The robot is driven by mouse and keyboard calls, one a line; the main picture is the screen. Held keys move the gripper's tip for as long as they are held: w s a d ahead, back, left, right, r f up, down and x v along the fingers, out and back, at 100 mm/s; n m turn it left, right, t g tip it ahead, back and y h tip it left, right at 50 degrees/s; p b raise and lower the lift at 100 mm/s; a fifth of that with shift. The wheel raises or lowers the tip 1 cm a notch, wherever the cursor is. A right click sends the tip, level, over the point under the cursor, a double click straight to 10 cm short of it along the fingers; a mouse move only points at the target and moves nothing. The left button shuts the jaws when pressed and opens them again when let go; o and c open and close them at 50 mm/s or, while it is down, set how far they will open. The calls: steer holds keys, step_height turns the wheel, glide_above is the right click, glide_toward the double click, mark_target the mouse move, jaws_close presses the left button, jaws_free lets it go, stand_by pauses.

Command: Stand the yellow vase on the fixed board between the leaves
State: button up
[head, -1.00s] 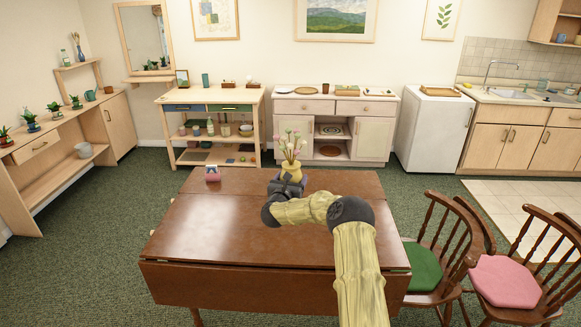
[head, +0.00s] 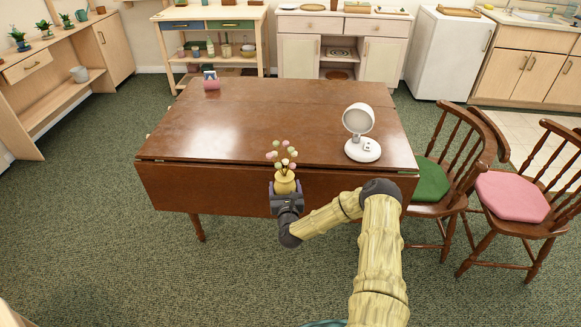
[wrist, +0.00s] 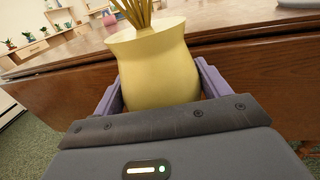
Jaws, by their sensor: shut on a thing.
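My gripper (head: 286,196) is shut on the yellow vase (head: 285,183), which holds several pink and white flowers (head: 282,157). In the wrist view the vase (wrist: 155,65) stands between the purple fingers, roughly upright. In the head view the gripper and vase are at the near side of the brown drop-leaf table (head: 250,110), in front of its hanging near leaf (head: 235,189). The fixed board is the flat top behind that leaf. A seam runs across the far part of the top. The vase's base is hidden by the gripper.
A white round mirror or lamp (head: 361,134) stands on the table's right part. A small pink holder (head: 211,81) stands at the far left. The middle of the top is bare. Chairs with a green cushion (head: 431,180) and a pink cushion (head: 512,196) stand at the right.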

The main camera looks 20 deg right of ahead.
steer(key=s+a+f+n+y+b, duration=0.1)
steer(key=s+a+f+y+b, duration=0.1)
steer(key=s+a+f+b, duration=0.2)
steer(key=s+a+f+n+y+b, duration=0.1)
steer(key=s+a+f+y+b, duration=0.1)
steer(key=s+a+f+b, duration=0.2)
steer(key=s+f+b, duration=0.1)
steer(key=s+f, duration=0.2)
steer(key=f, duration=0.2)
steer(key=shift+s+f+n+b, duration=0.3)
steer(key=shift+s+f, duration=0.05)
